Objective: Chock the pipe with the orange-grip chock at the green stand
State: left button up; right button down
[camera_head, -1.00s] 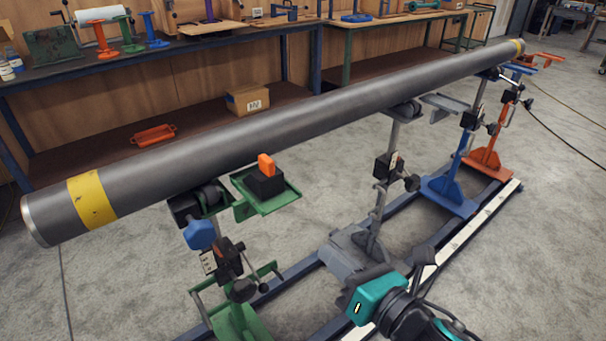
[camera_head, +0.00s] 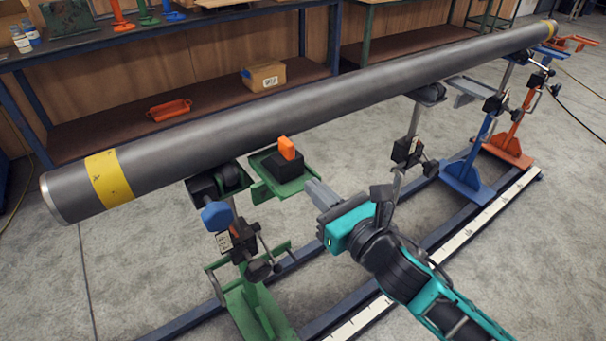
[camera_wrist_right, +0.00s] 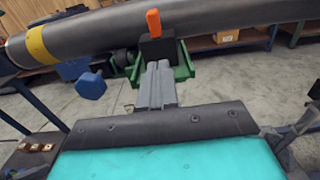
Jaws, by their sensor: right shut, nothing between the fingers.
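The grey pipe (camera_head: 290,110) with a yellow band lies on the stands. The black chock (camera_head: 283,165) with its orange grip (camera_head: 287,147) sits on the small green tray (camera_head: 296,187) of the green stand (camera_head: 250,305), beside the pipe. My right gripper (camera_head: 310,187) is shut and empty, just right of the tray and apart from the chock. In the right wrist view, the shut fingers (camera_wrist_right: 160,68) point towards the chock (camera_wrist_right: 157,50), whose lower part they partly hide. My left gripper is not in view.
A blue knob (camera_head: 216,215) hangs below the pipe by the green stand. Grey, blue (camera_head: 468,175) and orange (camera_head: 510,145) stands follow to the right. A bench with a cardboard box (camera_head: 264,76) and an orange tray (camera_head: 169,110) stands behind the pipe.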

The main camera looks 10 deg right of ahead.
aim_at(294, 168)
jog(key=shift+x, duration=2.4)
jog(key=shift+x, duration=1.9)
jog(key=shift+s+d, duration=0.1)
